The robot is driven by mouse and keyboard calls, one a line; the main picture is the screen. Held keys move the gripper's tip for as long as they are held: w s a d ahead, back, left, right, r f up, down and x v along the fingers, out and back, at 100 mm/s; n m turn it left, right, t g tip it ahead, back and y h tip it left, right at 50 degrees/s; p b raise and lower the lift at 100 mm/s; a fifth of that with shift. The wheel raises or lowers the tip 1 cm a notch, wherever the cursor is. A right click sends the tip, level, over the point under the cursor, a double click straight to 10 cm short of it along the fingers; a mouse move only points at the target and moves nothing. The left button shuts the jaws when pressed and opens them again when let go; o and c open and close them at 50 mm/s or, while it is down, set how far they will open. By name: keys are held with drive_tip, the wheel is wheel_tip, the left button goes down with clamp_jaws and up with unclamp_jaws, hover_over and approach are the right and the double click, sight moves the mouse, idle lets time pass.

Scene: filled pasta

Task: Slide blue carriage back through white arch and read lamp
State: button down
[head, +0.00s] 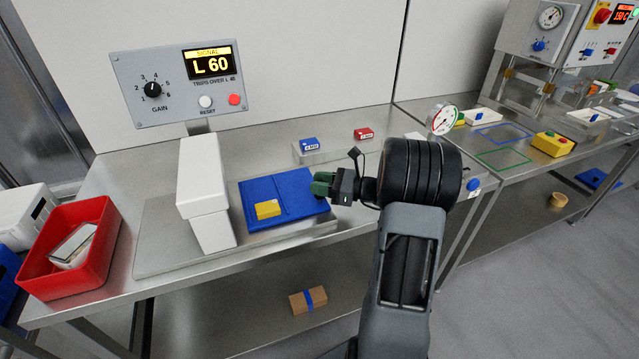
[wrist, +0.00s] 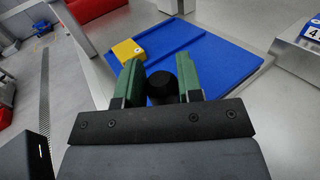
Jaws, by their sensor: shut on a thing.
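The blue carriage (head: 283,190) is a flat tray on the steel plate, to the right of the white arch (head: 201,175). A yellow block (head: 268,209) sits on the carriage's left part; it also shows in the wrist view (wrist: 128,50). My gripper (head: 327,184) is at the carriage's right edge. In the wrist view its green fingers (wrist: 161,80) are shut on a dark round knob (wrist: 162,88) at the carriage's near edge. The signal panel (head: 186,82) has a yellow-lit display (head: 208,62) reading "SIGNAL L 60", a gain dial (head: 153,89) and a reset button.
A red bin (head: 72,240) holding pale packs stands at the far left. The plate between arch and carriage is clear.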

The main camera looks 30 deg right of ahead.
drive_tip(key=shift+d+r, duration=0.1)
drive_tip(key=shift+d, duration=0.1)
drive_tip(key=c, duration=1.1)
unclamp_jaws()
drive_tip(key=shift+c, duration=0.2)
drive_tip(key=shift+o, duration=0.6)
drive_tip(key=shift+d, duration=0.2)
drive_tip(key=shift+o, duration=1.2)
drive_tip(key=shift+a, duration=0.15)
drive_tip(key=shift+s, duration=0.1)
drive_tip(key=v, duration=1.3)
drive_tip(key=shift+s+d+b, duration=0.2)
drive_tip(key=shift+d+b, duration=0.05)
drive_tip(key=shift+b, duration=0.1)
drive_tip(key=shift+a, duration=0.1)
